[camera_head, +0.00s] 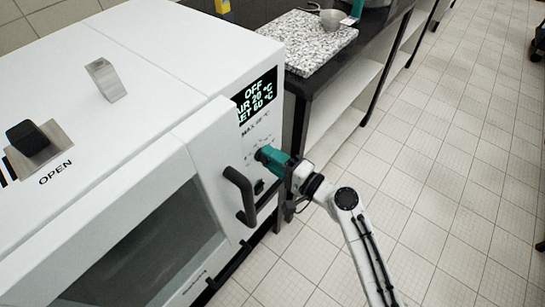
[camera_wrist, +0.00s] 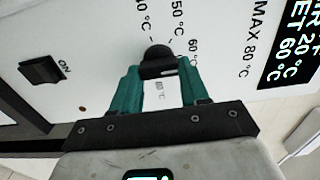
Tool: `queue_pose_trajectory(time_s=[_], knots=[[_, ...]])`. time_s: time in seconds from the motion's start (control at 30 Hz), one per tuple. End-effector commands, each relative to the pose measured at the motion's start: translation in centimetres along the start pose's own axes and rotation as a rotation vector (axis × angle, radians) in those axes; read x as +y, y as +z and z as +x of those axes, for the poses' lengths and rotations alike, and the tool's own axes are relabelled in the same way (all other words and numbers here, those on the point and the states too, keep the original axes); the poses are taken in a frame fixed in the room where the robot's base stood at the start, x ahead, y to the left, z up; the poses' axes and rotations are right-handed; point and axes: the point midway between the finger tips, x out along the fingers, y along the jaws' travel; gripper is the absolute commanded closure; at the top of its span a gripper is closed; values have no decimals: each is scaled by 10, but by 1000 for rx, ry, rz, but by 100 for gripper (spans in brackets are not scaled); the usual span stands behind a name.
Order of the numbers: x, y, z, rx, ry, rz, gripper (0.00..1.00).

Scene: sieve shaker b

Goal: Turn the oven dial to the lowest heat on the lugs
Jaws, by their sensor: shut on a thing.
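The white oven (camera_head: 120,60) fills the left of the head view. Its display (camera_head: 256,96) reads OFF, AIR 20 °C and SET 60 °C. My gripper (camera_head: 262,155), with teal fingers, reaches the oven's front panel below the display. In the wrist view the black oven dial (camera_wrist: 157,58) sits between the fingertips of my gripper (camera_wrist: 157,72), and they are shut on its sides. Printed marks around the dial include 50 °C, 60 and 80 °C. I cannot tell clearly where the dial's pointer lies. In the head view my gripper hides the dial.
A black door handle (camera_head: 240,196) stands out just left of my gripper. A black rocker switch (camera_wrist: 42,70) marked ON is on the panel, apart from the dial. A bench with a speckled slab (camera_head: 308,42) stands behind the oven.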

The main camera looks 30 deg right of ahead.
Motion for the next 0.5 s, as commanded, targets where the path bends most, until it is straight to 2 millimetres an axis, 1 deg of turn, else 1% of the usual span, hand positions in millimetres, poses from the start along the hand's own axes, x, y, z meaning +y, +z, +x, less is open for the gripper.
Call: queue_pose_trajectory(time_s=[0.47, 0.5], knots=[[2, -1, -1, 3, 2, 17, 86], [2, -1, -1, 3, 2, 16, 54]])
